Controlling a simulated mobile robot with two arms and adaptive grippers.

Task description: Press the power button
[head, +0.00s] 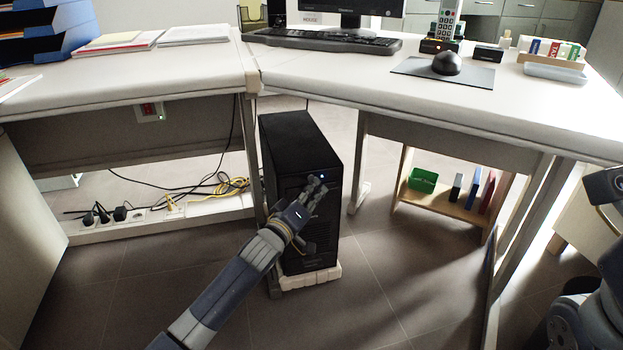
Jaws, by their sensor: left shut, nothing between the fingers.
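A black computer tower (300,150) stands upright under the desk on a white base near the middle of the head view. A small blue-white light, apparently at the power button (322,177), glows on the upper part of its front. My left gripper (316,182) is shut and empty, its fingertips right at the front of the tower just beside the light. I cannot tell whether they touch it. The gripper and wrist hide part of the tower's front. My right arm shows at the right edge, but its fingers are not in view.
A power strip and cables (170,207) lie left of the tower. A low shelf (440,200) stands to the right. The floor in front is clear.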

